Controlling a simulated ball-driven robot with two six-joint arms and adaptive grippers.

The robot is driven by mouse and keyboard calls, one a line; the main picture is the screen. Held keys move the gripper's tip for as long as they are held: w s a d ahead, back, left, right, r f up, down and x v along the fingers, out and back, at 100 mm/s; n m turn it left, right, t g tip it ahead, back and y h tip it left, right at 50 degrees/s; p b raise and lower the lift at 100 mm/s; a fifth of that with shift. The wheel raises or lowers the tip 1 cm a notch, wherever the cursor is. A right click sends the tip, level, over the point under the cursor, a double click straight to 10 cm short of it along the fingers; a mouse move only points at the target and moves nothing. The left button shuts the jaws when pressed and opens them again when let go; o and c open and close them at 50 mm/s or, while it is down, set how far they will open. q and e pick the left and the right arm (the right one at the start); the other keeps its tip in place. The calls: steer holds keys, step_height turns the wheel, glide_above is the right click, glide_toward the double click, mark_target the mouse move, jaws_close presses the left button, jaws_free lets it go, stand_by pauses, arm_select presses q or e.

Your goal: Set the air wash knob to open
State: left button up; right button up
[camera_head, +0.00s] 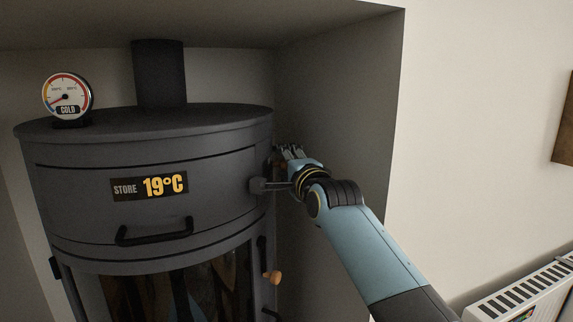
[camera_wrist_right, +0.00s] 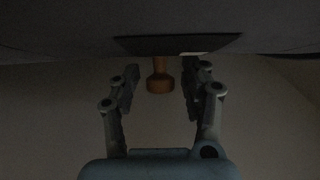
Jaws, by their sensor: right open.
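The dark grey stove (camera_head: 90,170) stands in an alcove. In the right wrist view a brown wooden knob (camera_wrist_right: 160,80) sticks out from a dark plate (camera_wrist_right: 140,46) on the stove. My right gripper (camera_wrist_right: 160,88) is open, with one finger on each side of this knob and gaps between. In the head view the right gripper (camera_head: 289,152) reaches to the far right side of the stove, and the arm mostly hides the knob there. I cannot read any open or closed marking. My left gripper is not in view.
Another wooden knob (camera_head: 272,277) sits lower on the stove's right front. A drawer handle (camera_head: 154,231), a 19°C display (camera_head: 149,186) and a gauge (camera_head: 67,95) marked COLD also show. The alcove wall (camera_head: 345,110) is close to the right arm; a radiator (camera_head: 525,296) stands right.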

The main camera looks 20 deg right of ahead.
steer(key=s, duration=1.2)
steer(key=shift+d, duration=0.2)
